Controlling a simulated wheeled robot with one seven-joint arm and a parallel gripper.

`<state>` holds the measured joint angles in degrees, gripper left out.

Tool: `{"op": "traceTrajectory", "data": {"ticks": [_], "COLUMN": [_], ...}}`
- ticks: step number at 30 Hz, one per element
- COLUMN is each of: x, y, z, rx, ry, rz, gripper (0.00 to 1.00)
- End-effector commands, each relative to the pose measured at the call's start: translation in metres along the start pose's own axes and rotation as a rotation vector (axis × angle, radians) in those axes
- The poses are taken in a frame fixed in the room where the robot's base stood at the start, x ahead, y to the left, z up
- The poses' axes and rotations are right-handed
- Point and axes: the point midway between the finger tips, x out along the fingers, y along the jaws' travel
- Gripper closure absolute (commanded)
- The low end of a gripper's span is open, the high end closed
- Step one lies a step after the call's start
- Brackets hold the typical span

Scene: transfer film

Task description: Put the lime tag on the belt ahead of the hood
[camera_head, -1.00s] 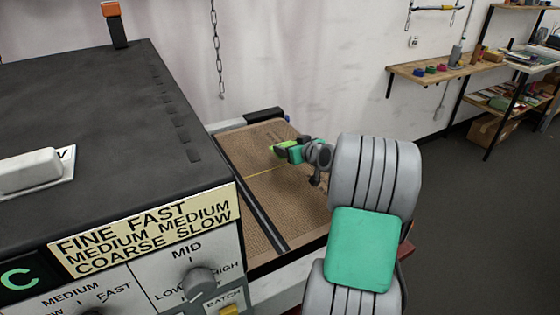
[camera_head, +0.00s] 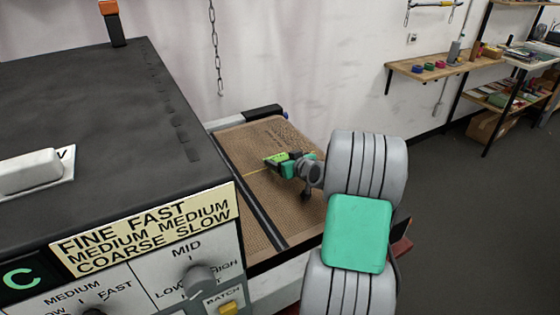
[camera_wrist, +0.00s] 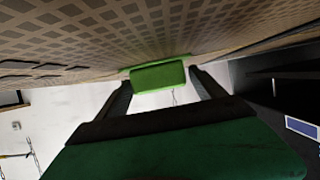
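The lime tag (camera_head: 274,159) is in my gripper (camera_head: 282,163), low over the mesh belt (camera_head: 285,222). In the wrist view the tag (camera_wrist: 158,76) spans the gap between the two dark fingertips (camera_wrist: 160,80), with the belt's mesh close to it. I cannot tell whether the tag touches the belt. The dark hood (camera_head: 90,110) fills the left of the head view, and the tag is to its right, outside it. My gripper partly hides the tag in the head view.
A thin yellow line (camera_head: 257,171) crosses the belt beside the tag. A dark rail (camera_head: 262,220) runs along the belt near the hood. A control panel (camera_head: 165,262) with knobs faces front. A wall shelf (camera_head: 440,70) stands far right.

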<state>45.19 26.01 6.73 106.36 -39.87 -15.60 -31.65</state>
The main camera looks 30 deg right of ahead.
Motion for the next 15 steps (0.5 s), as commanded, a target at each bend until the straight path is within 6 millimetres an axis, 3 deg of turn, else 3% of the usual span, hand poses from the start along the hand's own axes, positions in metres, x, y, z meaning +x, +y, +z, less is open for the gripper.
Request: {"op": "traceTrajectory", "data": {"ticks": [11, 15], "x": [-0.002, -0.027], "y": [0.0, 0.002], "z": [-0.006, -0.003], "rx": [0.0, 0.0], "ry": [0.0, 0.002], "rz": [0.0, 0.005], "gripper": [0.15, 0.15]}}
